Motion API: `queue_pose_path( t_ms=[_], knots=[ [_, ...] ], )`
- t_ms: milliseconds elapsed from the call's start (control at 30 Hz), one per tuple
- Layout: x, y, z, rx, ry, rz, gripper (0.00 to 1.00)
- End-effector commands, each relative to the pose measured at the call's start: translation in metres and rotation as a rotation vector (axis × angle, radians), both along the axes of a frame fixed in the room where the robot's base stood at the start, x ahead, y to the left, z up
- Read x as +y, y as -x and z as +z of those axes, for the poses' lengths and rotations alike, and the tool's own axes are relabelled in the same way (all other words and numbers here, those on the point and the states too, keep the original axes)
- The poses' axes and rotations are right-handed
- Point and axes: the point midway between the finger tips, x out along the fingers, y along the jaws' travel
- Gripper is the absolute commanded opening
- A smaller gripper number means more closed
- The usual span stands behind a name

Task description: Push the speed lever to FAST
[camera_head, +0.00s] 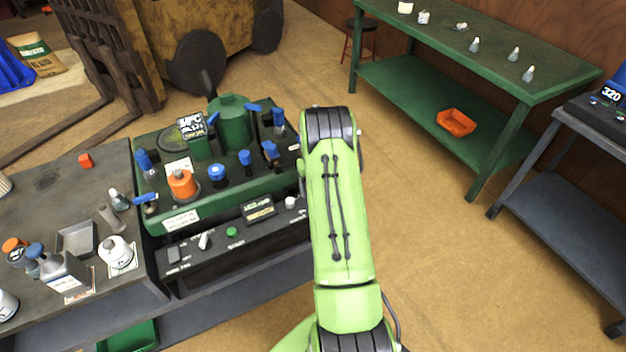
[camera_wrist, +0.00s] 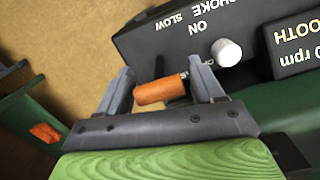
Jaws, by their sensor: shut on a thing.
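In the wrist view my gripper (camera_wrist: 163,86) is shut on an orange cylindrical handle (camera_wrist: 162,91), the grip of the speed lever. A finger stands on each side of it. The handle sits just beyond the edge of a dark control panel (camera_wrist: 160,38) with the labels CHOKE, SLOW and ON, seen upside down. A metal piece shows behind the handle; how it joins the panel is unclear. I see no FAST label. In the head view the panel (camera_head: 180,270) shows at the front of the green machine, while my arm hides the gripper and lever.
A white knob (camera_wrist: 226,52) and a display (camera_wrist: 295,40) are close to my gripper. Blue-handled parts (camera_head: 245,158) and an orange cap (camera_head: 182,184) stand on the machine (camera_head: 180,218). A grey bench (camera_head: 40,190) is at left.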

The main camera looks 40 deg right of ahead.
Motion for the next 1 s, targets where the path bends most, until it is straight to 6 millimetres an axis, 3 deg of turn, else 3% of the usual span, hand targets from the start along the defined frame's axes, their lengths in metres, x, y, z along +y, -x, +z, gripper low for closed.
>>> queue_pose_path(
  t_ms=[600,633,733,1000],
  knots=[
    [-0.0018,0.0015,0.0006,0.048,-0.009,-0.003,0.12],
    [-0.0019,0.0014,0.0006,0.048,-0.009,-0.003,0.70],
    [-0.0016,0.0013,0.0005,0.048,-0.009,-0.003,0.85],
    [-0.0004,0.0013,0.0007,0.050,-0.013,-0.001,0.85]
  ],
)
